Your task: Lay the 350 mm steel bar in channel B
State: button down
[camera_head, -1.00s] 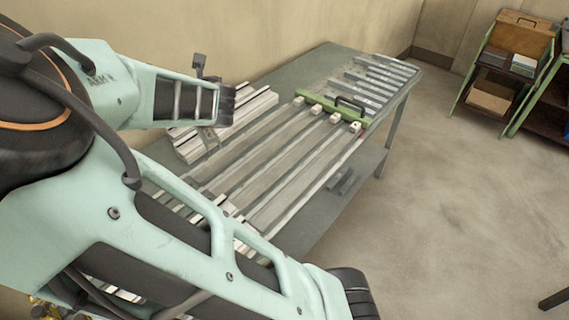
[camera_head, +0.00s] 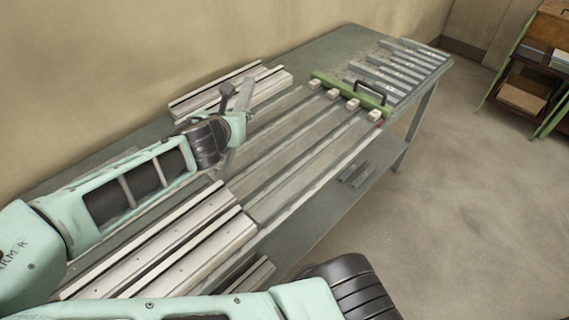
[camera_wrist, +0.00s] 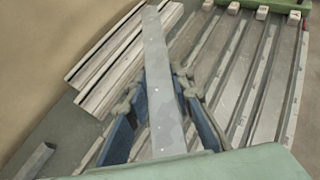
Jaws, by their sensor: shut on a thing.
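My gripper (camera_head: 233,124) is shut on a flat grey steel bar (camera_head: 242,98) above the left part of the bench. In the wrist view the bar (camera_wrist: 158,62) runs lengthwise away between the two fingers (camera_wrist: 166,98), with small dots along its top face. The bench carries several long parallel channels (camera_head: 290,135), lying below and to the right of the bar. The bar is above them, not in any of them. My arm hides part of the near end.
A green clamp bar with a black handle (camera_head: 371,92) and white blocks (camera_head: 352,104) crosses the channels' far end. More grey bars (camera_head: 398,68) lie beyond it. Pale profiles (camera_head: 195,95) lie along the wall side. Shelves (camera_head: 524,95) stand at far right; the floor between is clear.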

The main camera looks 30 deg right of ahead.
jog(key=s+d+f+m+g+h+b, duration=0.2)
jog(key=s+m+g+h+b, duration=0.15)
jog(key=s, duration=0.35)
jog(key=s+d+f+m+g+h+b, duration=0.2)
jog(key=s+m+g+b, duration=0.15)
jog(key=s, duration=0.25)
jog(key=b, duration=0.7)
send_over(285, 159)
jog(key=shift+m+t, duration=0.4)
jog(key=f, duration=0.8)
jog(key=shift+s+a+f, duration=0.1)
jog(key=shift+s+a, duration=0.1)
jog(key=shift+a, duration=0.05)
jog(key=f, duration=0.1)
jog(key=f+b, duration=0.1)
jog(key=f, duration=0.1)
jog(key=shift+w+d+f, duration=0.25)
jog(key=shift+w+f, duration=0.1)
jog(key=shift+f, duration=0.15)
